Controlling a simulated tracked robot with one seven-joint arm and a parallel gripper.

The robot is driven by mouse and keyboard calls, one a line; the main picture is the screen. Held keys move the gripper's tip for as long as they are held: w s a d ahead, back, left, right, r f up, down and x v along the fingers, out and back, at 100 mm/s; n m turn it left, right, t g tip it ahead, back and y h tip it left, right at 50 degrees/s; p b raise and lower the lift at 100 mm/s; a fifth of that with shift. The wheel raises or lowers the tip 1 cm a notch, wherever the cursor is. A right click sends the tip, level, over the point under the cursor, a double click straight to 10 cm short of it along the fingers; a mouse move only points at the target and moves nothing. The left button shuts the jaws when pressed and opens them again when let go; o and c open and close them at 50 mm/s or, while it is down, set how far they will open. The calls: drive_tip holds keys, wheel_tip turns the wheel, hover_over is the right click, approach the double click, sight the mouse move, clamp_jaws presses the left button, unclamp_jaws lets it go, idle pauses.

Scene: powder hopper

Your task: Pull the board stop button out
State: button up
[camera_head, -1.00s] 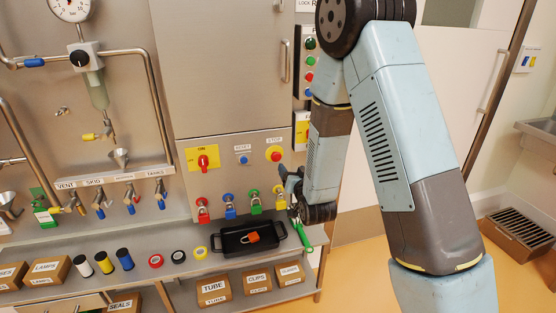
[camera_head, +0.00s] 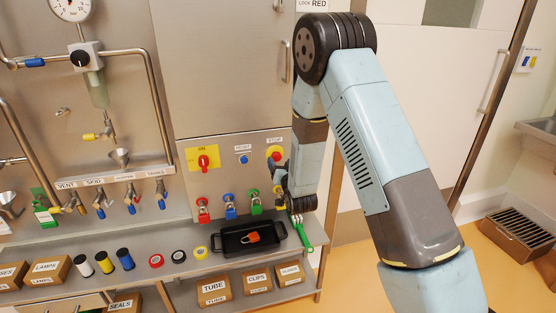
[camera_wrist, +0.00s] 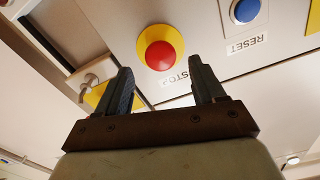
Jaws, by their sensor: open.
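The red stop button with its yellow surround (camera_head: 275,154) is on the steel board, below a STOP label, at the right of the panel in the head view. In the wrist view the red button (camera_wrist: 159,56) shows whole, ahead of the fingertips and between their lines. My gripper (camera_wrist: 163,85) is open and empty, with one finger on each side and the button beyond them. In the head view my gripper (camera_head: 278,176) is just below the button and partly hidden by my wrist. I see no contact with the button.
The blue reset button (camera_head: 244,159) and the red rotary switch on yellow (camera_head: 204,161) sit left of the stop button. Several coloured padlocks (camera_head: 229,206) hang below. A black tray (camera_head: 232,245) with an orange-red padlock (camera_head: 250,238) stands on the shelf beneath.

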sight(277, 158)
drive_tip(key=shift+x, duration=2)
clamp_jaws()
